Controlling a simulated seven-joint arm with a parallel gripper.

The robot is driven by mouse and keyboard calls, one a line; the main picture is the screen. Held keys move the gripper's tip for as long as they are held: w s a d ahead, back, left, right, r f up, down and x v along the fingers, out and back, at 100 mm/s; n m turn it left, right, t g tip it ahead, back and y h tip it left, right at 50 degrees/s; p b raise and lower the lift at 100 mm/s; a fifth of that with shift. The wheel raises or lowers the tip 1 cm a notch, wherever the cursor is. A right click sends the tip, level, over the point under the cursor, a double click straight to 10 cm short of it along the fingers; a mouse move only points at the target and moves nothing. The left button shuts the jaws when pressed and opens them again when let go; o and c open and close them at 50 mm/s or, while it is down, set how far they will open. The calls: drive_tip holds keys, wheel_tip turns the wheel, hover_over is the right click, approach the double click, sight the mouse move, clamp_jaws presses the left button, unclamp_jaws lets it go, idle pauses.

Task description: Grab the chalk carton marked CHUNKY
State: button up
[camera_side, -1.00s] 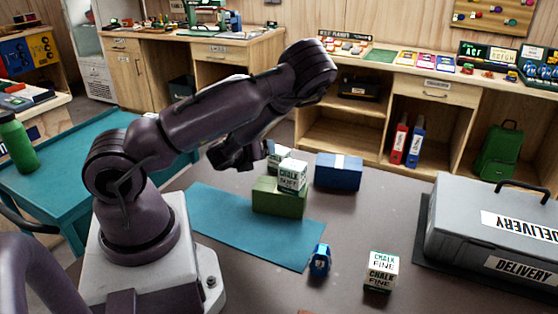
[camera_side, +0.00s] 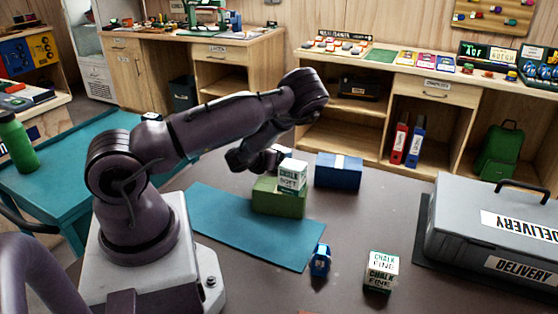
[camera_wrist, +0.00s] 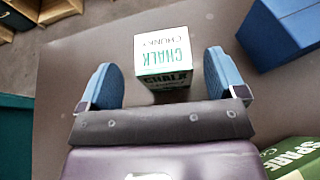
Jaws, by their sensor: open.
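The chalk carton marked CHUNKY (camera_wrist: 162,50), white on top with a green side, shows upside down in the wrist view. It stands on the grey table, ahead of and between my two blue fingertips. My gripper (camera_wrist: 163,76) is open, with a gap on both sides of the carton. In the side view my gripper (camera_side: 262,160) is low behind the SOFT carton (camera_side: 292,175) and hides most or all of the CHUNKY one. The SOFT carton sits on a green box (camera_side: 279,198). A FINE carton (camera_side: 381,271) stands at the front right.
The green box (camera_wrist: 292,158) is close at lower right in the wrist view. A blue box (camera_side: 338,171) stands right of my gripper. A blue item (camera_side: 320,260) lies by the teal mat (camera_side: 235,228). A grey DELIVERY case (camera_side: 495,230) is far right.

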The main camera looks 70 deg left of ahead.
drive_tip(key=x, duration=0.3)
drive_tip(key=shift+w, duration=0.25)
drive_tip(key=c, duration=1.1)
drive_tip(key=shift+o, duration=0.2)
